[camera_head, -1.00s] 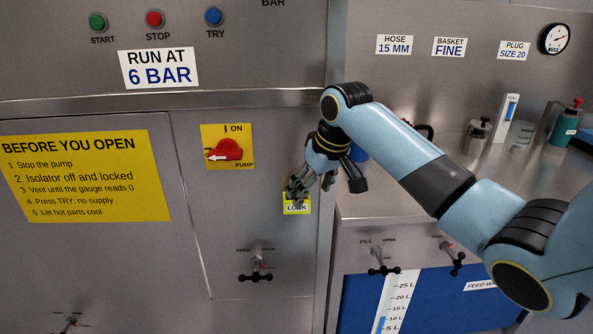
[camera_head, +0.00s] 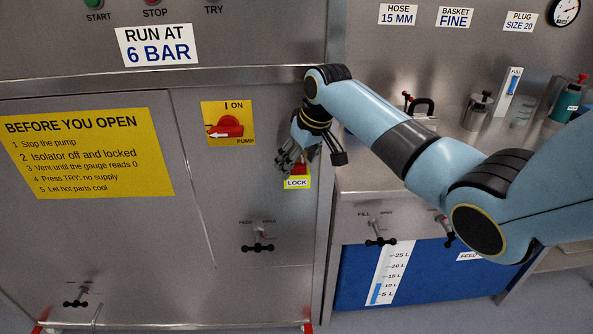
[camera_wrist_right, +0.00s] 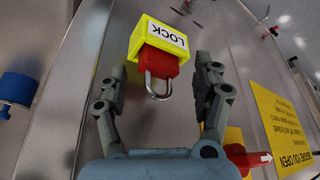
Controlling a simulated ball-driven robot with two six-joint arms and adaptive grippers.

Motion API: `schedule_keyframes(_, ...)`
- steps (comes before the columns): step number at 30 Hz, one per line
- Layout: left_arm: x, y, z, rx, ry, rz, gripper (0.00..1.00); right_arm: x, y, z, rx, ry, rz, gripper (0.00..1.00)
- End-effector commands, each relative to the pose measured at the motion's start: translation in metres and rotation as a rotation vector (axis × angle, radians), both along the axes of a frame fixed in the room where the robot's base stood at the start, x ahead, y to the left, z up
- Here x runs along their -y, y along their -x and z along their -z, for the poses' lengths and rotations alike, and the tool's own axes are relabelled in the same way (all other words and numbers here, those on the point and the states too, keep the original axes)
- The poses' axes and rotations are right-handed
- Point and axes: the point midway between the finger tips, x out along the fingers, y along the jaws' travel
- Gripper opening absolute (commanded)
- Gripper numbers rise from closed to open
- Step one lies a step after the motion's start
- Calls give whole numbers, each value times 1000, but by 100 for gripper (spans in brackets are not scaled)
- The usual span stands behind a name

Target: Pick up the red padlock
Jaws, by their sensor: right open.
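The red padlock (camera_wrist_right: 160,62) sits in a yellow holder (camera_wrist_right: 153,36) marked LOCK, its metal shackle pointing out toward my right gripper in the right wrist view. My right gripper (camera_wrist_right: 160,70) is open, with one finger on each side of the padlock and a visible gap to both. In the head view, the right gripper (camera_head: 311,160) is in front of the panel just above the LOCK label, and a bit of the red padlock (camera_head: 299,168) shows below its fingers. My left gripper is not in view.
A red pump isolator switch (camera_head: 229,127) on a yellow plate is left of the gripper, with a small feed valve (camera_head: 258,246) below. A counter (camera_head: 385,172) with a black-handled item (camera_head: 420,106) and containers lies to the right.

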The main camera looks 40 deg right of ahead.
Motion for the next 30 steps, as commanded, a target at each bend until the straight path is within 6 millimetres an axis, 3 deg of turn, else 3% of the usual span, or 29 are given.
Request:
schedule_keyframes(7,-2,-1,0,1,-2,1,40,0,-1,3,1,0,0,67)
schedule_keyframes(20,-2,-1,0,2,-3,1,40,0,-1,3,0,0,0,11)
schedule_keyframes(30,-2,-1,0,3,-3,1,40,0,-1,-2,1,1,0,10)
